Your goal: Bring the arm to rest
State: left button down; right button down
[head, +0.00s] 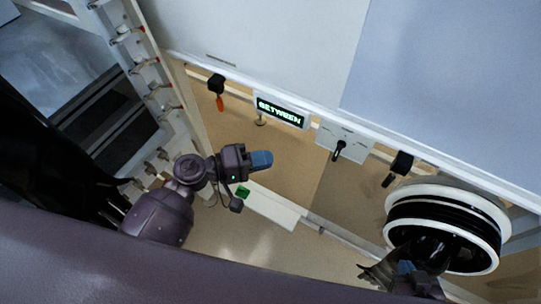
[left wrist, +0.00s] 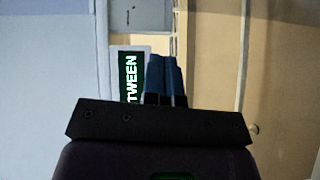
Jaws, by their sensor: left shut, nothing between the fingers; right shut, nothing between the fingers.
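My left gripper (head: 261,161) has blue fingers and is shut with nothing in it. It is in the middle of the head view, in front of the tan panel and apart from it. In the left wrist view, its blue fingers (left wrist: 165,78) are together and point away from the camera. My right gripper (head: 406,268) is at the lower right of the head view, by the black glove port, shut and empty. The right arm is mostly hidden.
A display (head: 281,112) reads BETWEEN. Beside it are a plate with a black lever (head: 339,150), a black latch with an orange tip (head: 217,90) and another black latch (head: 399,167). A white-ringed port (head: 398,201) is at right. A white ledge (head: 268,207) lies below my left gripper.

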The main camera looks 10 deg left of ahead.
dwell(0.3)
pick_arm(q)
jog(key=shift+w, duration=0.1)
jog(key=a+f+m+t+y+p, duration=0.1)
jog(key=a+f+m+t+y, duration=0.25)
jog(key=a+y, duration=0.65)
jog(key=s+a+f+m+y+p, duration=0.1)
jog(key=s+a, duration=0.3)
jog(key=s, duration=0.4)
jog(key=s+a+f+m+y+p, duration=0.1)
jog(key=s+a+y, duration=0.3)
jog(key=s, duration=0.4)
jog(key=shift+s+f, duration=0.35)
jog(key=shift+f, duration=0.25)
